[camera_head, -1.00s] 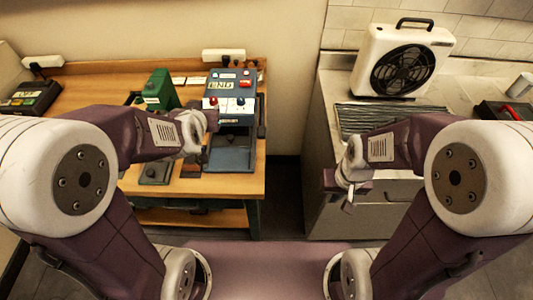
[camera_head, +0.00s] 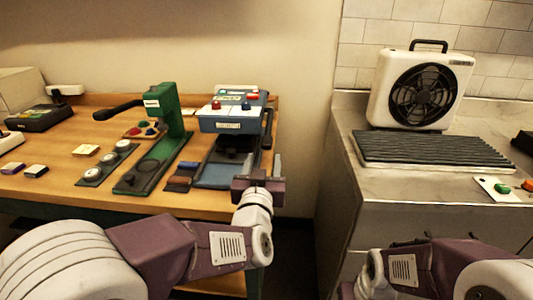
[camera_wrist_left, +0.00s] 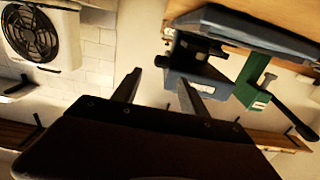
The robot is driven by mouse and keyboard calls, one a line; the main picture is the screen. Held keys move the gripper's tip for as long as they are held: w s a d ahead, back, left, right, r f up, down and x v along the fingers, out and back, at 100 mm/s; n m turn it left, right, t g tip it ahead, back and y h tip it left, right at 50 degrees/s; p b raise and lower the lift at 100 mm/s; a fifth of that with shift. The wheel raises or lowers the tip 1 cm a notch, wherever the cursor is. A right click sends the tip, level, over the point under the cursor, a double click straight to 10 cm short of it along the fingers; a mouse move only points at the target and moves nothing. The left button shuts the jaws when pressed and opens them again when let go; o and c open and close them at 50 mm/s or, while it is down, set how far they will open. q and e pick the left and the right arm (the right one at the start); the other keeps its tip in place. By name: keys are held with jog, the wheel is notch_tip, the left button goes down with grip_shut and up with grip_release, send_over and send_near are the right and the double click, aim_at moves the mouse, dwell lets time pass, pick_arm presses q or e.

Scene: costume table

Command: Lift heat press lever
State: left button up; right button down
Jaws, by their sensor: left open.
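The heat press (camera_head: 232,122) is a blue machine with a light-blue top box and a dark base, at the right end of the wooden table. A dark bar (camera_head: 267,127), which looks like its lever, runs along its right side. My left gripper (camera_head: 263,168) is open and empty, with its fingers raised, in front of the press's right front corner and apart from the bar. In the left wrist view, the open fingers (camera_wrist_left: 158,90) show with nothing between them, and the press (camera_wrist_left: 205,72) lies beyond the right finger. My right gripper is out of view; only its arm shows.
A green press (camera_head: 160,140) with a black handle stands left of the heat press. Small blocks (camera_head: 180,180) lie between them. A gap separates the table from the metal counter (camera_head: 390,190), which holds a white fan unit (camera_head: 420,90) and a dark ribbed rack (camera_head: 430,150).

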aim_at(266, 146)
pick_arm(q)
jog(key=w, duration=0.8)
jog(key=shift+w+a+f+b, duration=0.1)
jog(key=shift+w+f+b, duration=0.1)
jog(key=shift+b, duration=0.2)
jog(key=shift+r, duration=0.1)
grip_shut()
dwell(0.6)
